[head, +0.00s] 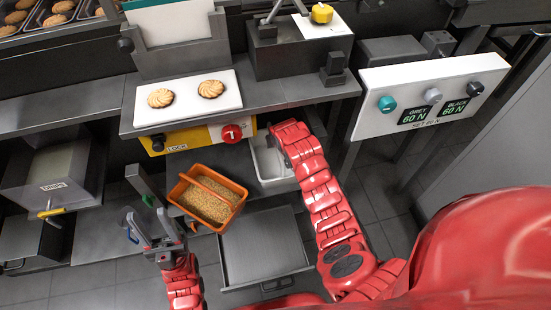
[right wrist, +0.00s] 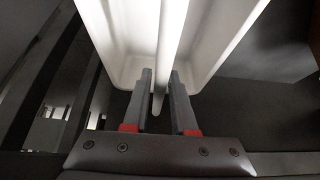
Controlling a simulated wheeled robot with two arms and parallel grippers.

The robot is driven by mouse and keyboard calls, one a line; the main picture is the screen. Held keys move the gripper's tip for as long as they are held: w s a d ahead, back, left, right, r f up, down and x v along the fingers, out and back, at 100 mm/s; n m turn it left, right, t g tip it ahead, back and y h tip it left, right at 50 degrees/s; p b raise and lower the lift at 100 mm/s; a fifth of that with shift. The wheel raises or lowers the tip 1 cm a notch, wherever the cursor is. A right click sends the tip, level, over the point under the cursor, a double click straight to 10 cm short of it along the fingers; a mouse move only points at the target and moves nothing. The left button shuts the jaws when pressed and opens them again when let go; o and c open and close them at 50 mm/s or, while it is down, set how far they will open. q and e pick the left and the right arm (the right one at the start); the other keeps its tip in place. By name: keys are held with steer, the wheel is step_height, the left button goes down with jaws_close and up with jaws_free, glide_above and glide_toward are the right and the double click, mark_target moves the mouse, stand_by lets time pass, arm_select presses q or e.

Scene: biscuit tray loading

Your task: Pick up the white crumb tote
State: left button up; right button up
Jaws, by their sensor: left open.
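The white crumb tote (head: 270,162) sits under the front of the counter, partly hidden by my right arm in the head view. In the right wrist view the white tote (right wrist: 128,58) fills the top, with its white bar (right wrist: 171,35) running down between my right fingers. My right gripper (right wrist: 161,74) is open around that bar, with dark gaps beside the bar's lower end. The right gripper's fingers are hidden in the head view. My left gripper (head: 133,195) is open and empty, left of the orange tote.
An orange tote (head: 238,188) of crumbs, with a bar across it, stands left of the white one. Above them are a yellow panel with a red knob (head: 232,133) and a white tray (head: 188,110) with two biscuits. A grey drawer (head: 263,245) lies below.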

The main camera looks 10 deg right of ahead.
jaws_close()
stand_by(1.1)
